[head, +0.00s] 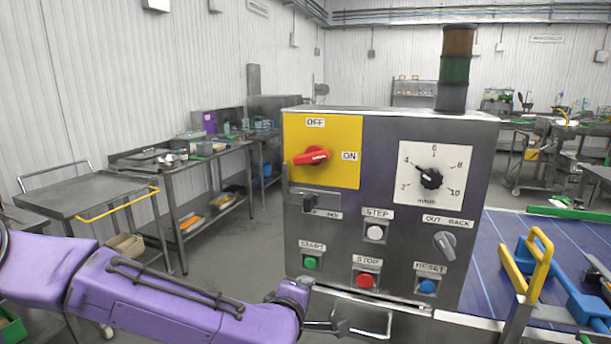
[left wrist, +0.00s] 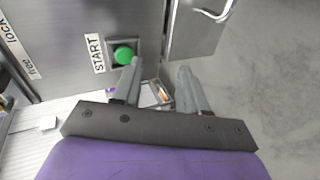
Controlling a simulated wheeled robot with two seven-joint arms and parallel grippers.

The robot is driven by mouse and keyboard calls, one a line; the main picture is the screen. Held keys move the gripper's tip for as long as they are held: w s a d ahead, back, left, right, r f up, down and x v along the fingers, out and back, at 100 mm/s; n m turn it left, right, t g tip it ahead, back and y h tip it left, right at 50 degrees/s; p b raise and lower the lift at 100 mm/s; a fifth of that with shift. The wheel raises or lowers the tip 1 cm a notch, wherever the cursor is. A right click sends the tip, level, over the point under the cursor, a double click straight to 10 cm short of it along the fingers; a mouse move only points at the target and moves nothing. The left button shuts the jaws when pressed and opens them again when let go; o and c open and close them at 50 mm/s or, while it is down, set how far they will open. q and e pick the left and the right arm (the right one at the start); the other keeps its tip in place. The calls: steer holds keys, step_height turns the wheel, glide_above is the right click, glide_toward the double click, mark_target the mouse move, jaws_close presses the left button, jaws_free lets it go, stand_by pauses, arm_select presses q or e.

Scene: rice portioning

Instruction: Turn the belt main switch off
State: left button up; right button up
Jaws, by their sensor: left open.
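The belt main switch (head: 311,156) is a red rotary handle on a yellow plate (head: 335,178) at the upper left of the grey control box. Its handle lies horizontal, in line with the ON label at right; the OFF label is above. My left gripper (head: 335,325) is low in front of the box, below the switch and near the START button. In the left wrist view my left gripper (left wrist: 160,80) is open with nothing between its fingers, and the green START button (left wrist: 123,55) is just beyond the left finger. My right gripper is not in view.
The box also carries a dial (head: 431,179), a red STOP button (head: 366,281), a blue RESET button (head: 427,287) and a selector knob (head: 445,243). A signal tower (head: 456,68) stands on top. The blue belt (head: 490,265) is at right; a cart (head: 85,200) stands left.

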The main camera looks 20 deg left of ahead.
arm_select(q)
step_height(320, 180, up, 12)
steer(key=r+n+t, duration=0.1)
steer(key=n+t, duration=0.1)
steer(key=n+t+h, duration=0.1)
steer(key=t, duration=0.2)
glide_toward(309, 159)
steer(key=w+p, duration=0.1)
steer(key=w, duration=0.3)
steer(key=w+p, duration=0.1)
steer(key=w, duration=0.4)
steer(key=shift+d+r, duration=0.15)
steer(key=shift+r, duration=0.05)
steer(key=shift+w+f, duration=0.15)
steer(key=shift+w, duration=0.15)
steer(key=shift+s, duration=0.1)
jaws_close()
